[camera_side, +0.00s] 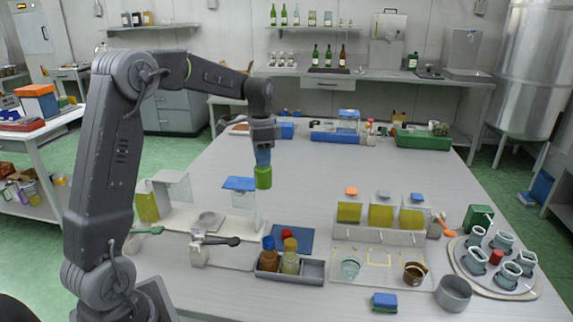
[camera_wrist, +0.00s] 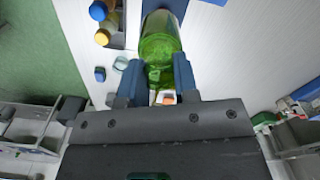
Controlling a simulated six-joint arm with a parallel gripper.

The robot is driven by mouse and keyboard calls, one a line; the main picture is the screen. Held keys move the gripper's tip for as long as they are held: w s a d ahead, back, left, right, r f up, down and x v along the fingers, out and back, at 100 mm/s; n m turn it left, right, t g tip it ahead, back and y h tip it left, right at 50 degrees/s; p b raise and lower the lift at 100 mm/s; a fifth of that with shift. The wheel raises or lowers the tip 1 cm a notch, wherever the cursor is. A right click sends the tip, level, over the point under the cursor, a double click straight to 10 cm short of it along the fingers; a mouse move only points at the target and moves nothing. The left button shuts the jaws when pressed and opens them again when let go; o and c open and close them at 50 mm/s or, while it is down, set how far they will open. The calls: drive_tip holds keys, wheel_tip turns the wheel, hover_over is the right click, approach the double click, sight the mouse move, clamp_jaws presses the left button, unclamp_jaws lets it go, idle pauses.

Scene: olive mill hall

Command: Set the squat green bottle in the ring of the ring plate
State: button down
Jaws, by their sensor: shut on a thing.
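The squat green bottle (camera_side: 263,177) hangs in the air above the middle-left of the table in the side view. My gripper (camera_side: 263,160) is shut on it from above, and the bottle looks roughly upright. In the wrist view the green bottle (camera_wrist: 160,45) lies between the two blue fingers of my gripper (camera_wrist: 158,78).
Clear upright panels (camera_side: 172,188) and a blue-topped stand (camera_side: 239,184) rise near the ring. A dark tray (camera_side: 312,270) holds bottles in front. Yellow-filled containers (camera_side: 381,216) and a round tray (camera_side: 466,277) of cups stand right. The table's middle is clear.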

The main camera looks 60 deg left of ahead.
drive_tip(key=shift+s+a+n, duration=2.3)
drive_tip(key=shift+s+a, duration=3.65)
drive_tip(key=shift+a, duration=2.6)
wheel_tip(320, 180, down, 15)
drive_tip(key=shift+f, duration=0.55)
drive_tip(key=shift+f, duration=0.55)
drive_tip(key=shift+f, duration=0.45)
drive_tip(key=c, duration=0.8)
unclamp_jaws()
drive_tip(key=shift+o, duration=0.4)
